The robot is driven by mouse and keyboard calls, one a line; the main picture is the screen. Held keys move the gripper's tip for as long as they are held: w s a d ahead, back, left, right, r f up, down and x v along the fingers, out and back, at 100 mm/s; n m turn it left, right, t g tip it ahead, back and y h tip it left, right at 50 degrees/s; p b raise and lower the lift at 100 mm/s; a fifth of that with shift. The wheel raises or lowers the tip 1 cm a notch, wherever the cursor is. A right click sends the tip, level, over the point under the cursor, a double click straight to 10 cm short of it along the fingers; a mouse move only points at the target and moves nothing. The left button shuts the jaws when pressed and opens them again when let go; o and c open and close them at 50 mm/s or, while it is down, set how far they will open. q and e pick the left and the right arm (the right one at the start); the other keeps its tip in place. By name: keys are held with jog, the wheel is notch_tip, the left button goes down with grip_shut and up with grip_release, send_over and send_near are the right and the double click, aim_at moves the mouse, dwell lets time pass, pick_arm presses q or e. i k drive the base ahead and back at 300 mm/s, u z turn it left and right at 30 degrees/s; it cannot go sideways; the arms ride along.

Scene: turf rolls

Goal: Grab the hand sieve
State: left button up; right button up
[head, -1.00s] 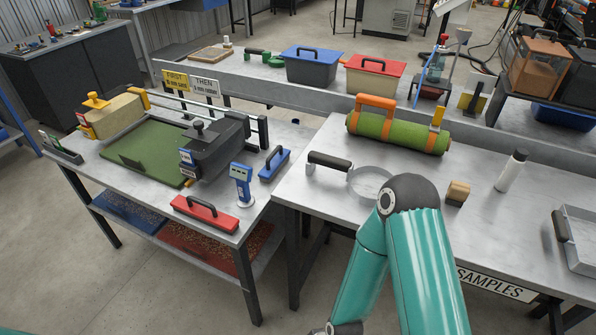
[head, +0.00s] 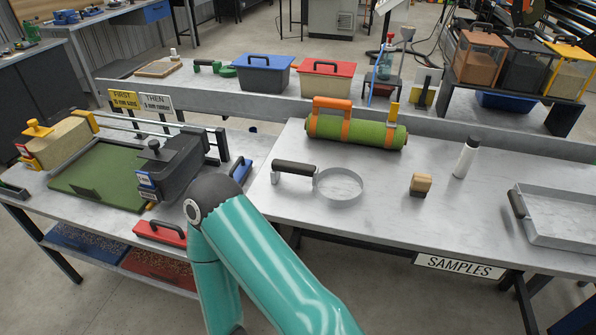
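The hand sieve, a shallow round metal ring (head: 341,186) with a dark grip (head: 295,168) pointing left, lies flat on the grey samples table in the head view. Nothing is touching it. The elbow of one of my teal arms is left of the sieve and nearer to me, apart from it. Neither of my grippers shows in the head view, so their state is hidden.
A green turf roll (head: 375,134) with orange straps lies behind the sieve. A wooden block (head: 420,185), a white bottle (head: 466,157) and a metal tray (head: 560,240) stand to the right. The table (head: 340,225) in front of the sieve is clear.

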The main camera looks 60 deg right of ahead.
aim_at(337, 187)
jog(key=z, duration=0.55)
jog(key=k, duration=1.3)
jog(key=z, duration=1)
jog(key=i, duration=0.95)
jog(key=u, duration=0.5)
